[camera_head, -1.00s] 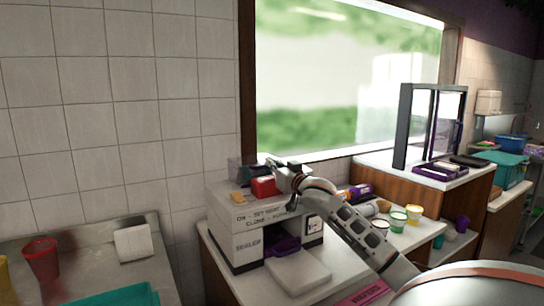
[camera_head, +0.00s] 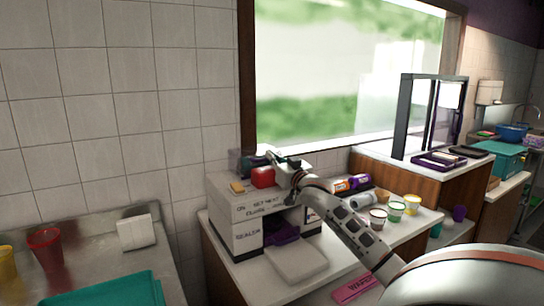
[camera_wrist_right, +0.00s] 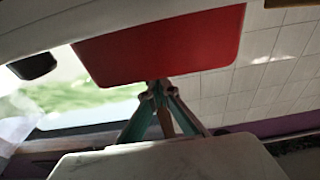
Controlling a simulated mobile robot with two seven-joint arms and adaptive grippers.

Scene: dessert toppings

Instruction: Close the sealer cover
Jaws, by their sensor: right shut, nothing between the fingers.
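The sealer (camera_head: 240,225) is a white and black box with printed lettering on its front, standing on the white counter beneath the window. A red block (camera_head: 262,177) is on its top, with a small yellow piece (camera_head: 237,188) to its left. My right gripper (camera_head: 273,158) is shut and empty at the top of the sealer, just behind the red block. In the right wrist view my shut fingertips (camera_wrist_right: 159,88) meet at the lower edge of a red panel (camera_wrist_right: 165,45); I cannot tell whether they touch it. My arm hides part of the sealer's right side. My left gripper is not in view.
A white slab (camera_head: 297,263) lies before the sealer. Small cups (camera_head: 397,210) and a purple-and-orange packet stand to its right, close to my arm. A red cup (camera_head: 45,248) and a teal tray (camera_head: 105,290) are on the left metal counter. The tiled wall and window are behind.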

